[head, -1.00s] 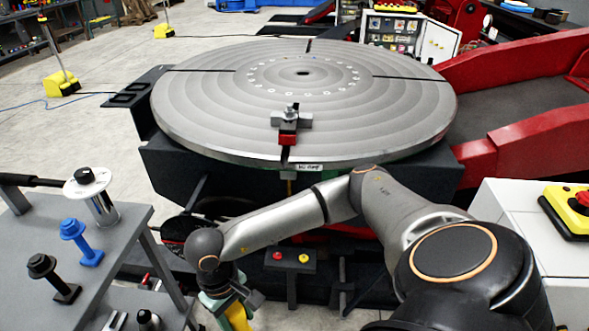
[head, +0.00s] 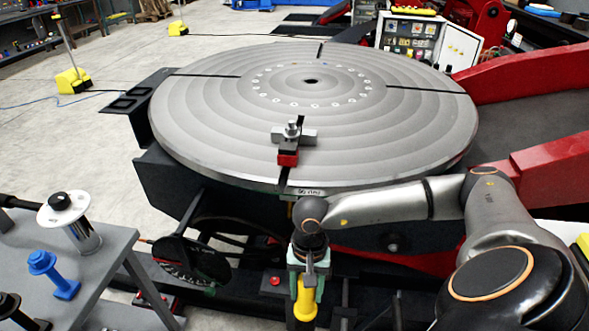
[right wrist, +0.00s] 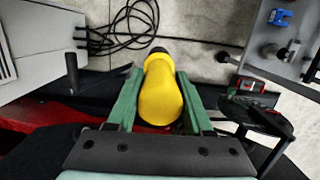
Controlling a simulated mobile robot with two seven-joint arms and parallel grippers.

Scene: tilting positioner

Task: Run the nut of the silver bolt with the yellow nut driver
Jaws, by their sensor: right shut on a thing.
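The yellow nut driver (head: 304,300) hangs below my right gripper (head: 308,270) in the head view. In the right wrist view the yellow nut driver (right wrist: 160,90) sits between the two green fingers of my right gripper (right wrist: 161,105), which is shut on it. The silver bolt with its nut (head: 292,130) stands up at the clamp with the red block (head: 288,158), near the front rim of the round table (head: 225,95). My right gripper is in front of and below that rim, apart from the bolt. My left gripper is not in view.
A grey bench (head: 105,250) at the left holds a blue tool (head: 52,275), a black tool (head: 18,312) and a silver cylinder with a white flange (head: 80,220). A dark dial disc (head: 190,262) is below the round table. Red frame arms (head: 545,165) stand at the right.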

